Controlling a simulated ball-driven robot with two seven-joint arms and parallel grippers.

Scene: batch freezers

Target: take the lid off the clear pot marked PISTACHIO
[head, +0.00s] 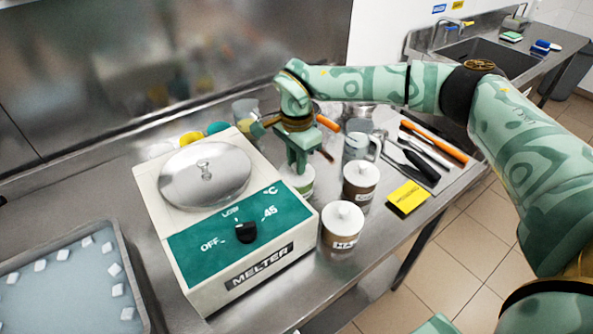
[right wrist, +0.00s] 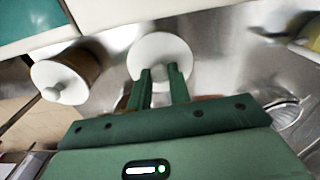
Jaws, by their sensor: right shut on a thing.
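A pot with a white lid and green contents or label (head: 304,187) stands behind the melter, partly hidden by my right gripper. Its marking cannot be read. My right gripper (head: 300,168) points down at it, shut on the lid's knob. In the right wrist view the fingers (right wrist: 160,74) meet over the round white lid (right wrist: 160,47). Whether the lid sits on the pot or is just above it cannot be told. My left gripper is not in view.
Two brown pots with white knobbed lids, one at the front (head: 343,226) and one behind (head: 361,181), stand close by. The melter (head: 225,225) is just left.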

